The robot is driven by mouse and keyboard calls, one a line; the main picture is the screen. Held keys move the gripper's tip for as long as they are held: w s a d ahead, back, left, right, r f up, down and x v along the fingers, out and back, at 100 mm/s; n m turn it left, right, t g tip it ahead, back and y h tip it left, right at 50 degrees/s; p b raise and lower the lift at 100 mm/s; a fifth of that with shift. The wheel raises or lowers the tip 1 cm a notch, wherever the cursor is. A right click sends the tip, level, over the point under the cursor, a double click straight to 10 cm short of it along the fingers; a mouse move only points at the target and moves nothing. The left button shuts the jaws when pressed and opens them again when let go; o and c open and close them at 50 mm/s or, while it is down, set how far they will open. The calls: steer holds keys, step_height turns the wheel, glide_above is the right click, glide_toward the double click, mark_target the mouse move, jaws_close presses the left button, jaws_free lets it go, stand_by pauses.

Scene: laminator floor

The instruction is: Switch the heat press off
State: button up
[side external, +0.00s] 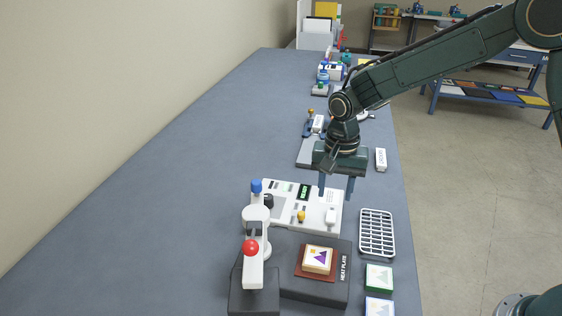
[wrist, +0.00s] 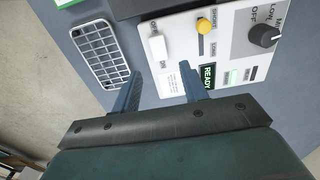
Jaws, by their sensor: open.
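The heat press (side external: 254,262) has a white arm with a red ball and a black base. Its white control panel (side external: 285,224) lies behind the heat plate (side external: 318,286). In the wrist view the panel shows a white switch (wrist: 159,46), a yellow lever (wrist: 204,26) between SHORT and LONG, a dark dial (wrist: 263,37) with OFF and LOW marks, and a green READY display (wrist: 208,76). I cannot tell surely which way the white switch is set. My gripper (side external: 336,195) is open and empty, fingers down above the panel's far right part, apart from the switch.
A grey wire rack (side external: 377,233) lies right of the panel. A block with a purple triangle (side external: 318,259) sits on the heat plate. Coasters (side external: 379,277) lie at the front right. A white labelled box (side external: 381,159) and other stations stand behind. The bench's left side is clear.

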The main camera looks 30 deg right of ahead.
mark_target(332, 213)
steer(key=shift+f, duration=2.8)
steer(key=shift+c, duration=0.2)
